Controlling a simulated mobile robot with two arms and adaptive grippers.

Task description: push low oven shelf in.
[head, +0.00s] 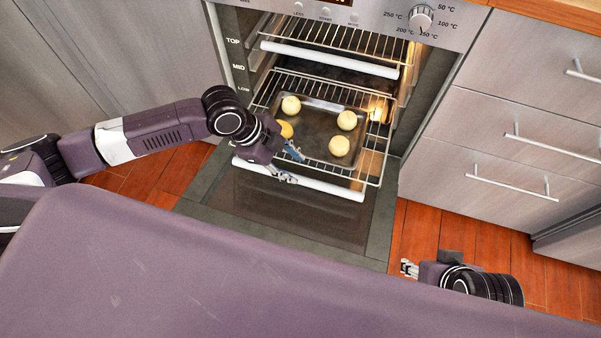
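The low oven shelf (375,165) is a wire rack with a white front bar (325,188). It is drawn out of the oven over the open door. A metal baking tray (318,128) with several pale round buns lies on it. My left gripper (296,167) is at the shelf's front edge, left of its middle. Its fingers are apart, one over the tray side and one by the front bar; I cannot tell whether they touch. My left wrist partly hides a bun and the shelf's left front. My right gripper (406,268) is low at the right, open and empty, away from the oven.
An upper wire shelf (335,40) with a white bar sits higher in the oven. The oven door (285,212) is folded down under the low shelf. Drawers with bar handles (512,188) stand at the right, and grey cabinet fronts (130,50) at the left.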

